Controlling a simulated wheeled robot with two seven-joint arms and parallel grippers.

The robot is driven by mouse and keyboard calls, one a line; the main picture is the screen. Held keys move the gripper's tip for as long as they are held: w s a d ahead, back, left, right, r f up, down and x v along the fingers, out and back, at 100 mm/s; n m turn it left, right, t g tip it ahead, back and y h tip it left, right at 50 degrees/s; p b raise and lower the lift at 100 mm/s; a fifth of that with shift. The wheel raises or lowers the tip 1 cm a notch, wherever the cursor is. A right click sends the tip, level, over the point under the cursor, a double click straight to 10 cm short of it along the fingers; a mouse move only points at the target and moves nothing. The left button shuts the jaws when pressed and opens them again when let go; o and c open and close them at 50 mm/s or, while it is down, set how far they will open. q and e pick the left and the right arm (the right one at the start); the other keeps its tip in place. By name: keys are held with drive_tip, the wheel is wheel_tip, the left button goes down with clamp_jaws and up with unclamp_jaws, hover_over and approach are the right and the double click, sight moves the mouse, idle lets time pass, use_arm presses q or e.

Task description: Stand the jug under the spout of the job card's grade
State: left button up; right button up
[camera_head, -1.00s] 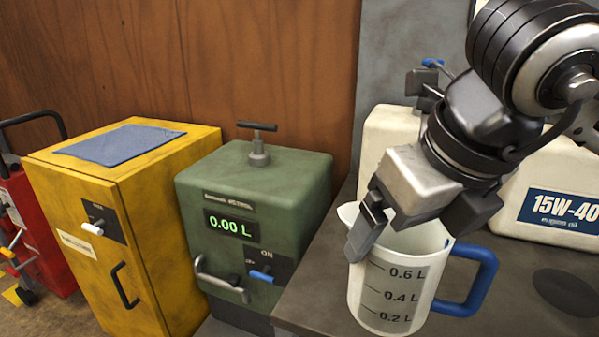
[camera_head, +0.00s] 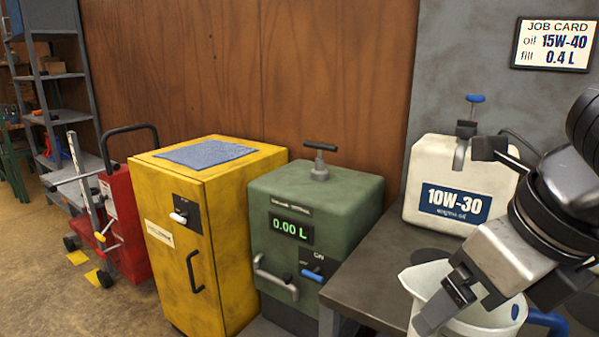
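The job card (camera_head: 554,44) on the grey wall reads oil 15W-40, fill 0.4 L. The white jug (camera_head: 490,322) with a blue handle (camera_head: 546,321) is at the bottom right, partly cut off by the frame. My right gripper (camera_head: 485,303) is over the jug's rim, with one finger across its near left side. The other fingertip is hidden, so I cannot tell whether it grips. A cream 10W-30 container (camera_head: 417,186) with a blue-handled spout (camera_head: 465,130) stands behind the jug. The 15W-40 container is out of view now. My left gripper is not in view.
The green dispenser (camera_head: 347,207) reading 0.00 L stands left of the dark bench (camera_head: 370,285). Further left are a yellow cabinet (camera_head: 222,245) with a blue cloth (camera_head: 206,153), a red machine (camera_head: 128,225) and shelving (camera_head: 62,115). Bare bench top lies left of the jug.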

drive_tip(key=f+n+g+y, duration=0.1)
drive_tip(key=f+n, duration=0.1)
drive_tip(key=n, duration=0.3)
drive_tip(key=w+f+n+g, duration=0.1)
drive_tip(key=f+n+g, duration=0.1)
drive_tip(key=n, duration=0.3)
drive_tip(key=w+a+f+n+g+y, duration=0.1)
drive_tip(key=f+n+g, duration=0.1)
drive_tip(key=f+n, duration=0.2)
drive_tip(key=shift+w+a+n+y, duration=0.15)
drive_tip(key=shift+n+y, duration=0.15)
drive_tip(key=shift+n, duration=0.4)
drive_tip(key=d+f+n+g+h, duration=0.1)
drive_tip(key=f+n, duration=0.2)
drive_tip(key=n, duration=0.1)
drive_tip(key=w+f+n+g+h, duration=0.1)
drive_tip(key=f+n, duration=0.2)
drive_tip(key=n, duration=0.2)
drive_tip(key=w+d+f+n+g+h, duration=0.1)
drive_tip(key=f+n, duration=0.1)
drive_tip(key=n, duration=0.2)
drive_tip(key=shift+d+f+n+h, duration=0.3)
drive_tip(key=shift+f+h, duration=0.1)
drive_tip(key=shift+w+d+f+n+g+h, duration=0.1)
drive_tip(key=shift+d+f+n+g+h, duration=0.1)
drive_tip(key=shift+f+n, duration=0.25)
drive_tip(key=shift+w+d+f+n+g+h, duration=0.15)
drive_tip(key=shift+f+n, duration=0.1)
drive_tip(key=shift+n, duration=0.3)
drive_tip(key=shift+r, duration=0.1)
